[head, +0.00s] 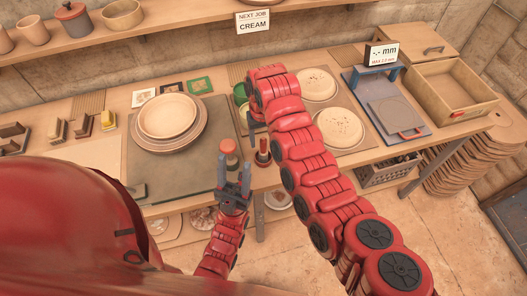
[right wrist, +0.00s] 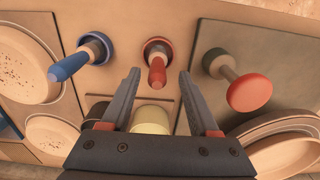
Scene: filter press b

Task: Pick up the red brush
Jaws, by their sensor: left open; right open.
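The red brush (right wrist: 157,68) stands in a round dark red holder in the right wrist view. Its handle points up towards my right gripper (right wrist: 158,78), between the open fingertips, with no visible grip on it. In the head view the red brush (head: 263,153) shows beside the slab's right edge, just below my right gripper (head: 257,130).
A blue brush (right wrist: 78,60) stands left of the red one. A red-knobbed tool (right wrist: 248,92) stands to its right, close by. Stacked plates (head: 170,118) sit on the slab, speckled discs (head: 340,127) lie right of my right arm. An empty wooden tray (head: 450,85) is at far right.

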